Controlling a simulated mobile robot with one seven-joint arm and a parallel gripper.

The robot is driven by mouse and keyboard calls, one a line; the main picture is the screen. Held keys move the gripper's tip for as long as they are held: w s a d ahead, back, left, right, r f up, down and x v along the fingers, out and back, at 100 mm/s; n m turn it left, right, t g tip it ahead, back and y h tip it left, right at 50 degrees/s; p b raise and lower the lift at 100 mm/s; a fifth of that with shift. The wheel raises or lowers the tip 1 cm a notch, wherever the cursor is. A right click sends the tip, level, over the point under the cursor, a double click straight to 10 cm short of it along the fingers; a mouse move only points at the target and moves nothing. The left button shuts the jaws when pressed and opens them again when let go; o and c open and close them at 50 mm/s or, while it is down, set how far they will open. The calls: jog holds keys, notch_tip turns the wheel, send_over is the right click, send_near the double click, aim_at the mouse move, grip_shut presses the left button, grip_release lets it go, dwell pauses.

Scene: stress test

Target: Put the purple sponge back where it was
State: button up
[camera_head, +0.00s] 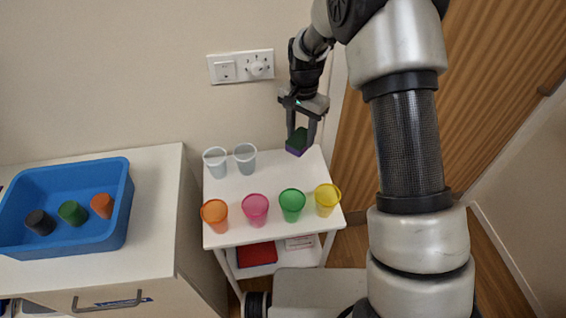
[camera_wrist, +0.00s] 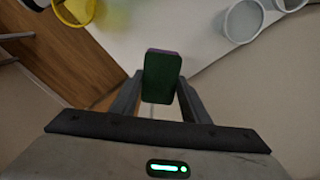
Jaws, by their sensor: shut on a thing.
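My gripper (camera_head: 302,134) is shut on the purple sponge (camera_head: 296,151), which has a dark green upper face and a purple lower side. In the head view it holds the sponge above the back right part of the white shelf top (camera_head: 265,181). In the wrist view the sponge (camera_wrist: 162,77) sits upright between the two fingers (camera_wrist: 160,98), its green face towards the camera. I cannot tell the exact height of the sponge above the shelf.
On the shelf top, two clear cups (camera_head: 216,162) stand at the back left. Orange (camera_head: 215,215), pink (camera_head: 255,209), green (camera_head: 292,204) and yellow (camera_head: 327,199) cups line the front. A blue tray (camera_head: 118,215) holding several dark, green and orange items sits on the left cabinet (camera_head: 158,170).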

jog(key=shift+a, duration=0.55)
jog(key=shift+f, duration=5.1)
jog(key=o, duration=0.9)
